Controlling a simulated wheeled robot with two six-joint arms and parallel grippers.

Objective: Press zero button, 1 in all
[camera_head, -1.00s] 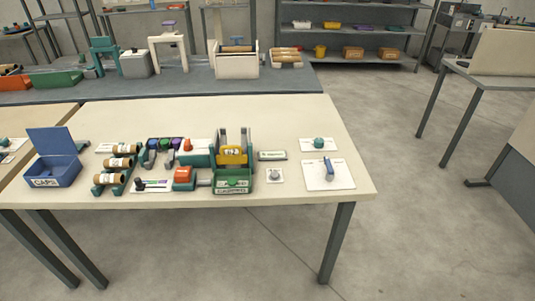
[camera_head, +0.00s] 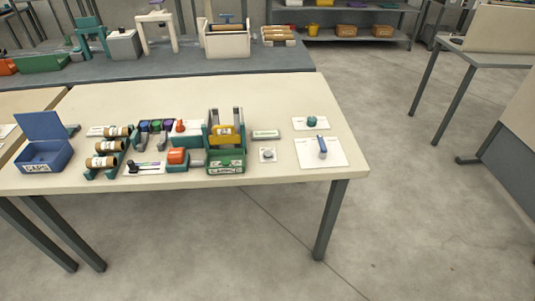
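Several devices stand on the cream worktable (camera_head: 215,189). A small white square plate with a round grey button (camera_head: 267,155) lies near the front edge, right of the green box. A teal knob (camera_head: 312,122) sits on a white plate at the back right. A blue lever (camera_head: 322,147) stands on a larger white plate in front of it. No zero marking can be read on any of them at this size. Neither of my grippers shows in the view.
A blue open box marked CAPS (camera_head: 45,157) stands at the left. Cardboard tubes (camera_head: 107,147) lie on a rack beside it. A green box with a yellow part (camera_head: 226,158) stands mid-table. Open floor lies right of the table.

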